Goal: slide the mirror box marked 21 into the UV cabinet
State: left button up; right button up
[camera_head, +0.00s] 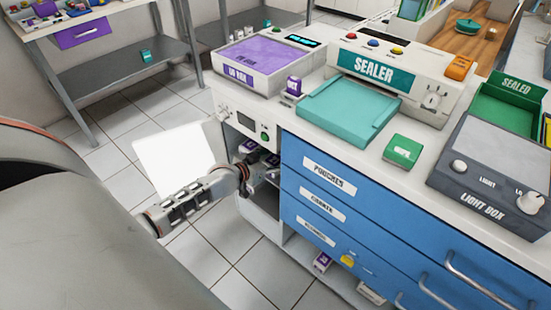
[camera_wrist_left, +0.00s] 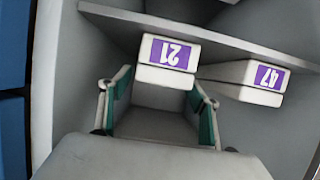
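The UV cabinet (camera_head: 228,118) is the white unit at the left end of the counter. Its door (camera_head: 175,158) stands open, and boxes with purple labels show inside. My left gripper (camera_head: 243,172) reaches into the opening; its fingertips are hidden in the head view. In the left wrist view, the mirror box marked 21 (camera_wrist_left: 168,55) appears upside down at the shelf edge. The green-padded fingers of my left gripper (camera_wrist_left: 162,82) are apart, with their tips at its two sides. Whether they press on it cannot be told. My right gripper is not in view.
A box marked 47 (camera_wrist_left: 262,78) sits close beside box 21. The shelf (camera_wrist_left: 220,38) and side walls bound the space. Blue drawers (camera_head: 335,200) adjoin the cabinet. A purple-labelled box (camera_head: 293,88) stands on the counter; another (camera_head: 322,262) lies on the low shelf.

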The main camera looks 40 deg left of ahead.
pick_arm(q)
jog(key=shift+s+f, duration=0.1)
jog(key=v, duration=1.1)
jog(key=shift+s+r, duration=0.3)
jog(key=shift+s, duration=0.05)
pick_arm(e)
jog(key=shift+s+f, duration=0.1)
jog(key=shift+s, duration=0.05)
pick_arm(q)
jog(key=s+d+r+m+g+h+p, duration=0.1)
jog(key=s+d+m+g+p, duration=0.2)
jog(key=s+d+p, duration=0.8)
jog(key=s+d, duration=1.2)
jog(key=s, duration=0.1)
jog(key=shift+d+m+h, duration=0.25)
jog(key=shift+m+h, duration=0.05)
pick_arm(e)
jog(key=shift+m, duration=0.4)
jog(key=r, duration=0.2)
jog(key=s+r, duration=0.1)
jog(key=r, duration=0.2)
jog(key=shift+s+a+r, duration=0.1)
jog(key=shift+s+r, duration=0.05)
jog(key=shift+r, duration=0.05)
